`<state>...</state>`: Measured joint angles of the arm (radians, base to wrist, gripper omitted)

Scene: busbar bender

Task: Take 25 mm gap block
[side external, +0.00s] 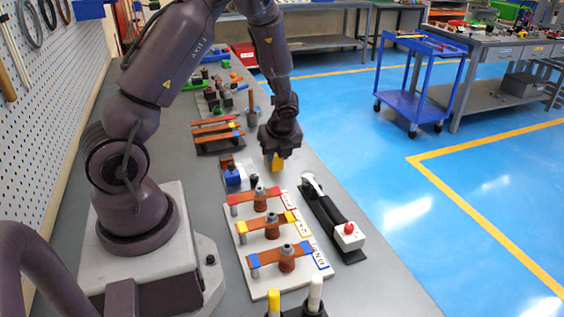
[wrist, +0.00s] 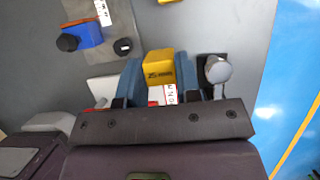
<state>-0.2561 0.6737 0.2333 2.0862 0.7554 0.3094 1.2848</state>
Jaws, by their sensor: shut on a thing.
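My gripper (side external: 278,153) is shut on a yellow block (side external: 277,163), which hangs below the fingers and appears to be above the bench. In the wrist view the yellow block (wrist: 158,68) sits between the two blue fingers of my gripper (wrist: 158,80). Dark printing shows on its face, too small to read surely. A blue block (side external: 232,177) with a black knob stands on a plate left of my gripper; the blue block also shows in the wrist view (wrist: 84,37).
A white board (side external: 262,283) with red, yellow and blue marked bars lies in front of my gripper. A black lever tool (side external: 328,217) with a red knob lies to its right. Bars on a rack (side external: 218,140) stand behind left. A blue cart (side external: 420,105) stands on the floor.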

